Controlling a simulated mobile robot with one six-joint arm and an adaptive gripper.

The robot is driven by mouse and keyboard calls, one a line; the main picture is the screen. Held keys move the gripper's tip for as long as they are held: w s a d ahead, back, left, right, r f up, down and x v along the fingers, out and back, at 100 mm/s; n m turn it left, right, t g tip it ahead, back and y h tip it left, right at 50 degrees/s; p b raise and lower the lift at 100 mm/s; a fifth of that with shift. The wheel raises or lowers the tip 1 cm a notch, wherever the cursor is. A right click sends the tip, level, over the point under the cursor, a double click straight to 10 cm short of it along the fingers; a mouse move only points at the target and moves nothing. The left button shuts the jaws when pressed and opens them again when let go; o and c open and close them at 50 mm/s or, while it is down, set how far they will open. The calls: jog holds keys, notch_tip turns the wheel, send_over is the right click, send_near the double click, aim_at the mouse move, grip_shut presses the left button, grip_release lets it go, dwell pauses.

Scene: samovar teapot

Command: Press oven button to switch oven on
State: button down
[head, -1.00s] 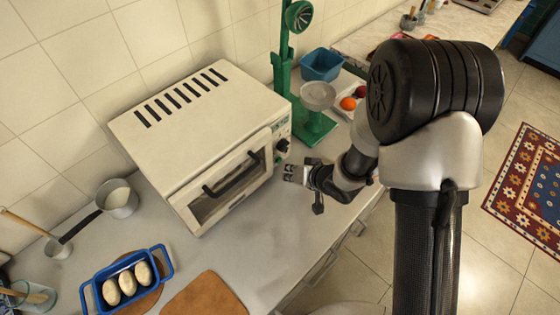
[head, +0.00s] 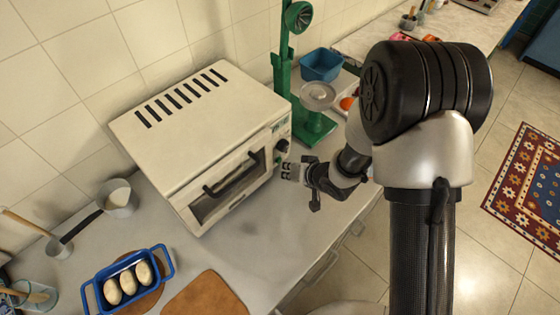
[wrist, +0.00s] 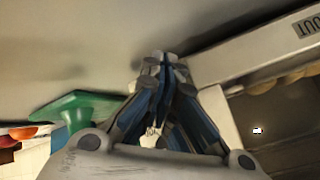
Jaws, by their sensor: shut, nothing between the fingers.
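The white toaster oven (head: 190,125) stands on the counter against the tiled wall, its glass door (head: 228,185) closed. Its control panel, at the right end of the front, carries a dark knob (head: 282,146). I cannot make out the button; the lower part of the panel is close behind my gripper. My gripper (head: 284,171) is shut and empty, just in front of that lower panel. I cannot tell whether it touches. In the wrist view the closed fingers (wrist: 163,62) point towards a pale surface, with part of the oven (wrist: 265,55) at the right.
A green juicer stand (head: 312,130) rises right of the oven, with a blue bin (head: 321,65) behind it. A blue tray of pale rolls (head: 104,288), a brown board (head: 205,295) and a saucepan (head: 120,200) are at the left.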

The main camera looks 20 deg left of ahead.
jog(key=shift+w+a, duration=0.15)
jog(key=shift+a, duration=0.3)
dwell(0.3)
jog(key=shift+d, duration=0.15)
jog(key=shift+s+d, duration=0.35)
jog(key=shift+d, duration=0.4)
jog(key=shift+s+d+p, duration=0.15)
jog(key=shift+s+d, duration=0.25)
jog(key=shift+d, duration=0.55)
jog(key=shift+s+d+p, duration=0.1)
jog(key=shift+s+d, duration=0.25)
jog(key=shift+d, duration=0.55)
jog(key=shift+s+d+p, duration=0.15)
jog(key=shift+s+d, duration=0.25)
jog(key=shift+d, duration=0.55)
